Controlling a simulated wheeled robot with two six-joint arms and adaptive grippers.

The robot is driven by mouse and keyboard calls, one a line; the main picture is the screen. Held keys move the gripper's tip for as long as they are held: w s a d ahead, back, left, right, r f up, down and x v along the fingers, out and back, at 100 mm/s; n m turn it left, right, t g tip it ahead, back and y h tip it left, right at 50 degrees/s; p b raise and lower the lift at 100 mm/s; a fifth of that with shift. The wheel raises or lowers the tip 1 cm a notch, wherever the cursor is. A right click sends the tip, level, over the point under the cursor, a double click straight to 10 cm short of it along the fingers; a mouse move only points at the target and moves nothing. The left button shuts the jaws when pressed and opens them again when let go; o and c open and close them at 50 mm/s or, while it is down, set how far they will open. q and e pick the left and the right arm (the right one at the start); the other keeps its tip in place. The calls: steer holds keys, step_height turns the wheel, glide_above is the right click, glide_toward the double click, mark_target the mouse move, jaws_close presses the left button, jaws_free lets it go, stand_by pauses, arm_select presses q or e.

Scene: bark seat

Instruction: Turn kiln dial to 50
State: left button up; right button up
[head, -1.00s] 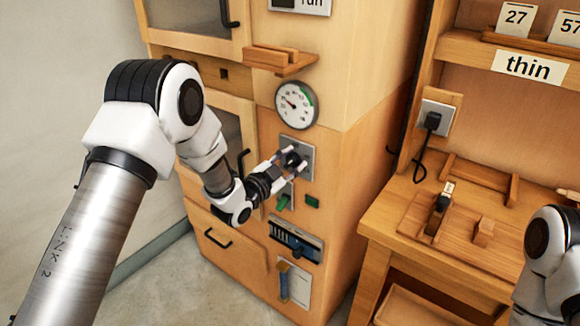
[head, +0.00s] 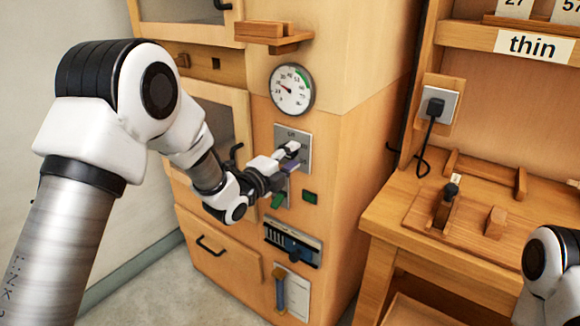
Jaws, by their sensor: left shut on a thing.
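The kiln dial's grey plate (head: 307,140) is on the front of the wooden cabinet, with small markings that I cannot read clearly. My left gripper (head: 291,156) is at this plate, shut on the dial knob. The fingers hide most of the knob, so its exact setting cannot be read. A round white gauge (head: 292,90) with a green arc at its upper right sits above the plate. Its needle points to the upper left; the small numbers are hard to read. Only part of my right arm shows at the lower right, and its gripper is out of view.
A green switch (head: 278,200) and a green button (head: 310,197) sit below the plate. Further down are a slider panel (head: 292,244) and a blue-handled lever (head: 280,290). A wooden shelf (head: 272,36) juts out above the gauge. A workbench (head: 410,205) stands to the right.

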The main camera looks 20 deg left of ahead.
arm_select(q)
steer(key=m+b, duration=0.1)
steer(key=f+m+b, duration=0.1)
steer(key=m+b, duration=0.1)
steer(key=shift+a+m, duration=0.1)
steer(key=shift+m, duration=0.2)
steer(key=shift+m+b, duration=1.1)
steer(key=shift+b, duration=0.15)
steer(key=shift+w, duration=0.1)
steer(key=shift+a+r, duration=0.1)
steer(key=o, duration=1.1)
steer(key=shift+o, duration=0.2)
